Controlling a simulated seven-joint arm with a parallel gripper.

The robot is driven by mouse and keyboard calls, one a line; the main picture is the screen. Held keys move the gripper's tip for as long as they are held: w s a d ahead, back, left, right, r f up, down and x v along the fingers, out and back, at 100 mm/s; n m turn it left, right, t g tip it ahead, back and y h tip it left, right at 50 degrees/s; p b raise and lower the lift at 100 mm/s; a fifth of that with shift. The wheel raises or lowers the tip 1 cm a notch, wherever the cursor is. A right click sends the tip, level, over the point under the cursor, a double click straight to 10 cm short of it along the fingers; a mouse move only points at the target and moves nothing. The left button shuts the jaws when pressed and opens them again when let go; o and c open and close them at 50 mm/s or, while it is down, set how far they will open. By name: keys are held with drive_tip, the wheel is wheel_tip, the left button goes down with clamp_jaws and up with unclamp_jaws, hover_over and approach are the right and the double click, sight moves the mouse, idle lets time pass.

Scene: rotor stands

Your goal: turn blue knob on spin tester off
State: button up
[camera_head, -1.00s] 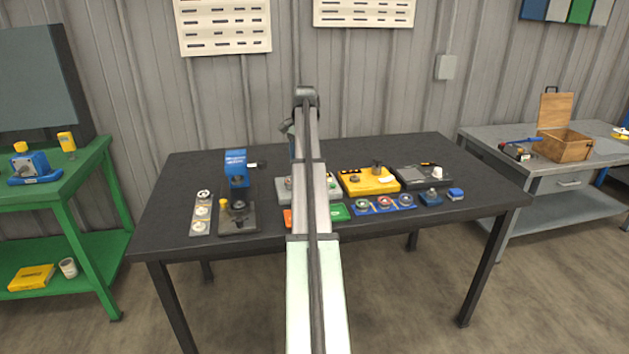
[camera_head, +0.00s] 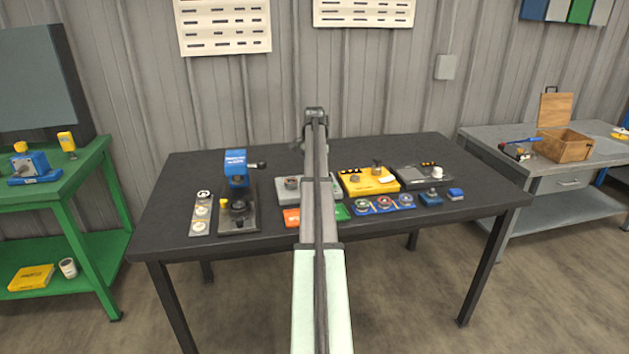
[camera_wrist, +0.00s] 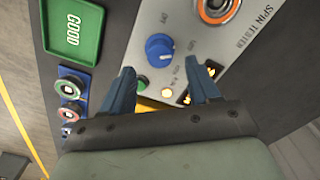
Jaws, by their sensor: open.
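The spin tester (camera_wrist: 189,38) is a light grey panel in the wrist view, lettered SPIN TESTER. Its blue knob (camera_wrist: 160,46) has a pale pointer mark and sits beyond my fingertips. A green button (camera_wrist: 142,82) and small lit lamps lie on the panel nearer my gripper. My gripper (camera_wrist: 165,75) is open and empty, its two blue-grey fingers apart, with the knob roughly between their line but not touched. In the head view the spin tester (camera_head: 291,191) is partly hidden behind my arm, and the knob and gripper are hidden there.
In the head view, a yellow device (camera_head: 368,181), a blue press (camera_head: 237,180) and an orange tray (camera_head: 291,217) share the black table (camera_head: 180,177).

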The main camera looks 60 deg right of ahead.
drive_tip(key=shift+f, duration=2.05)
drive_tip(key=shift+c, duration=0.2)
drive_tip(key=c, duration=1)
drive_tip(key=shift+n, duration=0.4)
drive_tip(key=n, duration=0.2)
drive_tip(key=shift+n, duration=0.4)
drive_tip(key=n, duration=0.3)
drive_tip(key=shift+w+n, duration=0.1)
drive_tip(key=shift+n, duration=0.2)
drive_tip(key=n, duration=0.6)
drive_tip(key=shift+n, duration=0.3)
